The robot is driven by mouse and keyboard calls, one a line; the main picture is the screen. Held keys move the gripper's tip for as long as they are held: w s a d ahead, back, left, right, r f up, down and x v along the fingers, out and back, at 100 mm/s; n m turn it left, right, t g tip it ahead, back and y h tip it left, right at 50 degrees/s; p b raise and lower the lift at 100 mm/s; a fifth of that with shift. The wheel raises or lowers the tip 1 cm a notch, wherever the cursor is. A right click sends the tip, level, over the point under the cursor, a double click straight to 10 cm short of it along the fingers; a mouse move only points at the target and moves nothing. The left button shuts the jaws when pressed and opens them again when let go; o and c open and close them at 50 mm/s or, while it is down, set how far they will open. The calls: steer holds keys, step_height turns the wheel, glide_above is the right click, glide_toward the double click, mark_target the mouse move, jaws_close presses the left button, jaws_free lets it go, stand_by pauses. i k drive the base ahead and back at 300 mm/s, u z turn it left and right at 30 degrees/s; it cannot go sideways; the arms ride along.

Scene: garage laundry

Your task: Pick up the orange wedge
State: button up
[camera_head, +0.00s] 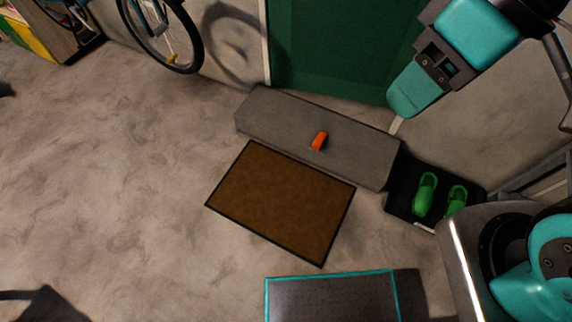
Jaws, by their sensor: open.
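The orange wedge (320,140) is a small bright orange block. It lies on top of the long grey step (275,118) in front of the green door, a little right of the step's middle. My gripper (413,92) is at the upper right, at the end of my teal and black arm. It is open and apart from the wedge, to its right and above it in the picture. Its jaws are seen nearly edge-on, so the gap between them is hidden. Nothing shows in its grip.
A brown doormat (280,200) lies before the step. A black tray (405,190) with green shoes (425,195) is right of it. A green door (325,50) stands behind. A bicycle wheel (160,35) is at the upper left.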

mark_target(321, 138)
steer(key=z, duration=0.25)
steer(key=i, duration=1.3)
steer(key=u, duration=0.75)
